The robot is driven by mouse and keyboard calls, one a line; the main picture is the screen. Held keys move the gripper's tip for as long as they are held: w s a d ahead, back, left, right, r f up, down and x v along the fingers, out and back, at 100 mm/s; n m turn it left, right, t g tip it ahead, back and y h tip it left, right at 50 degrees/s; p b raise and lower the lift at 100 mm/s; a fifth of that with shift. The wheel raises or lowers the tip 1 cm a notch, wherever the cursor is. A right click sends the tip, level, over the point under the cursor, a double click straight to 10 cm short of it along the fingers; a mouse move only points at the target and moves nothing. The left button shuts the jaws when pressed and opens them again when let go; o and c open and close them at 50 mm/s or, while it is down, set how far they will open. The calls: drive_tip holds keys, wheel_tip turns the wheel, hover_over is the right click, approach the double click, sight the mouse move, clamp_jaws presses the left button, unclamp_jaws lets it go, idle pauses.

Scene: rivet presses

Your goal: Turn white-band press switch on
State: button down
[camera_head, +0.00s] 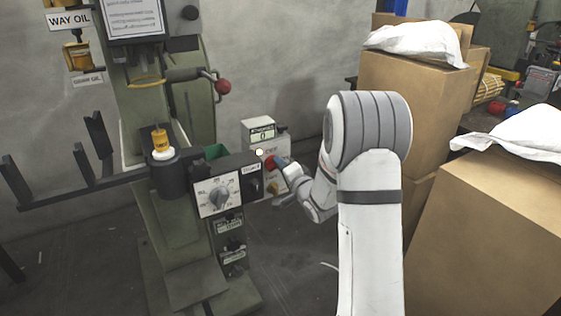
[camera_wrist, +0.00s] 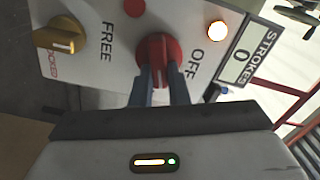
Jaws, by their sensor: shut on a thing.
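A red rotary switch (camera_wrist: 158,45) with a pale pointer mark sits on a light control box, beside the word OFF, in the wrist view. My gripper (camera_wrist: 159,75) has its two blue-grey fingers shut on the switch's grip from both sides. In the head view my gripper (camera_head: 278,163) reaches the control box (camera_head: 264,142) at the right side of the green press (camera_head: 203,110) and hides part of the switch. A yellow piece (camera_head: 160,139) with a white band (camera_head: 164,154) stands at the front of the press.
A yellow knob (camera_wrist: 60,34) marked FREE and LOCKED is on the same panel. A lit lamp (camera_wrist: 216,32) and a STROKES counter (camera_wrist: 240,57) reading 0 are beside the switch. Cardboard boxes (camera_head: 411,95) stand close to my arm on the right.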

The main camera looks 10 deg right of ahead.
drive_tip(key=shift+f+m+p, duration=0.2)
drive_tip(key=shift+m+p, duration=0.6)
drive_tip(key=shift+m, duration=1.1)
drive_tip(key=c, duration=1.4)
unclamp_jaws()
drive_tip(key=p+v, duration=0.1)
drive_tip(key=v, duration=0.6)
drive_tip(key=shift+s+d, duration=0.15)
drive_tip(key=shift+s, duration=0.2)
